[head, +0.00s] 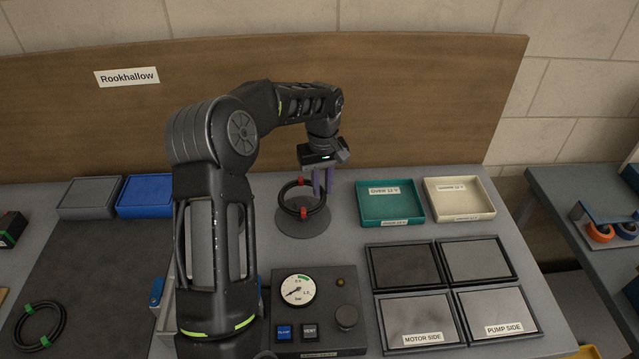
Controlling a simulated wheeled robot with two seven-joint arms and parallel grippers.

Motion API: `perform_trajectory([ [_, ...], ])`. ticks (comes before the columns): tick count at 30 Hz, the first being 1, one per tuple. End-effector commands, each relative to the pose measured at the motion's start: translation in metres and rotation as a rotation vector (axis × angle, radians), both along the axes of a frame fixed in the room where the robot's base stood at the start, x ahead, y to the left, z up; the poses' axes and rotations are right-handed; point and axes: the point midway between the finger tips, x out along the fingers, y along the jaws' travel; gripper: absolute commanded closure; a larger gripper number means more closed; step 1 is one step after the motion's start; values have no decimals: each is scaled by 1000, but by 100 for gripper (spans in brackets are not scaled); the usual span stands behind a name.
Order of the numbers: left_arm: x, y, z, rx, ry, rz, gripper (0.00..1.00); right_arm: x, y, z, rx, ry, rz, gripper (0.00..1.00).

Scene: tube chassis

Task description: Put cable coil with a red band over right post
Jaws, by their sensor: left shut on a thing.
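The cable coil with red bands (283,203), a black ring, is at the middle of the table. My left gripper (323,190), with purple fingers pointing down, is shut on the coil's right side. The coil overlaps a round grey base (304,226) in the head view. No upright post can be made out clearly there, so I cannot tell whether the coil is around one or resting on the base. My right gripper is not in view.
A coil with green bands (62,329) lies on the dark mat at left. A teal tray (390,222) and a cream tray (461,215) stand right of the base. A gauge box (341,300) and dark panels sit in front. My left arm hides the centre left.

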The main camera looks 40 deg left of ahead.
Motion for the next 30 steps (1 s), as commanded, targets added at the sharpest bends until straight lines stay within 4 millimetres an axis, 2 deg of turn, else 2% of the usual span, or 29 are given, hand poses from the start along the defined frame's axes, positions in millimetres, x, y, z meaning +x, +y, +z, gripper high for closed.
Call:
perform_trajectory([
  [8, 0, 1, -13, 0, 2, 1, 100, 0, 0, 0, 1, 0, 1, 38],
  [21, 0, 0, -53, 0, 1, 1, 100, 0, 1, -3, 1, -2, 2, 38],
  [30, 0, 0, -58, 1, -1, 0, 100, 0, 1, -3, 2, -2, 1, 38],
])
